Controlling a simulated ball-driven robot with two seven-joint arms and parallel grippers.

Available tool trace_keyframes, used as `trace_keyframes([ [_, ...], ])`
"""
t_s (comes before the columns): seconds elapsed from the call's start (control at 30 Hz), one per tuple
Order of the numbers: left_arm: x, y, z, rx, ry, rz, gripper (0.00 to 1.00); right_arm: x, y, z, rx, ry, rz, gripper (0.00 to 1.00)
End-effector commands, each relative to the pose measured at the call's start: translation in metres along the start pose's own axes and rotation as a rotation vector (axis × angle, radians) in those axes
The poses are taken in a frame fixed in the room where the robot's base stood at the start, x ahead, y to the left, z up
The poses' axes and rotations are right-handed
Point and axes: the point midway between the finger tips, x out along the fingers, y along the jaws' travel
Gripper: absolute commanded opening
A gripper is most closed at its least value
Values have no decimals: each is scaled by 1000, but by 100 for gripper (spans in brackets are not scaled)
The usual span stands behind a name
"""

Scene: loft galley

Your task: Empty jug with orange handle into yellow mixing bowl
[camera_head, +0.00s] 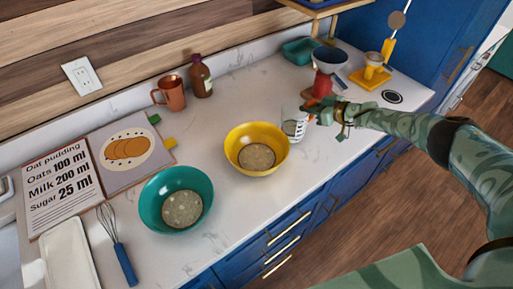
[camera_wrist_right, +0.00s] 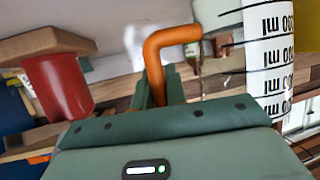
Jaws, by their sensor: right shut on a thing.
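The clear measuring jug (camera_head: 294,124) has dark markings and stands out just right of the yellow mixing bowl. Its orange handle (camera_wrist_right: 163,62) and marked side (camera_wrist_right: 272,62) show in the right wrist view. My right gripper (camera_head: 325,112) is shut on the handle. The jug looks roughly upright; whether it touches the counter is unclear. Something greyish shows low in the jug, too small to identify. The yellow mixing bowl (camera_head: 234,147) sits on the counter with a pale beige, grainy content (camera_head: 257,157) in it. My left gripper is not in view.
A teal bowl (camera_head: 150,198) with pale content stands left of the yellow bowl. A whisk (camera_head: 116,245), recipe book (camera_head: 62,182), copper mug (camera_head: 171,93) and brown bottle (camera_head: 201,78) lie around.

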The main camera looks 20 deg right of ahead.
Motion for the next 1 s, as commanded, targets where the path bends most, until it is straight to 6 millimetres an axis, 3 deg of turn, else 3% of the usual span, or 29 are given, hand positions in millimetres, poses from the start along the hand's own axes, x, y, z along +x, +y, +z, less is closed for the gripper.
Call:
trace_keyframes([
  [0.23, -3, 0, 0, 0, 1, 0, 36, -1, 0, -4, -3, 2, -4, 0],
  [0.47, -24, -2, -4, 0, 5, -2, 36, -6, -4, -19, -56, -6, 3, 0],
  [1.0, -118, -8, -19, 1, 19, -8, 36, -27, -25, -81, -296, -57, 97, 0],
])
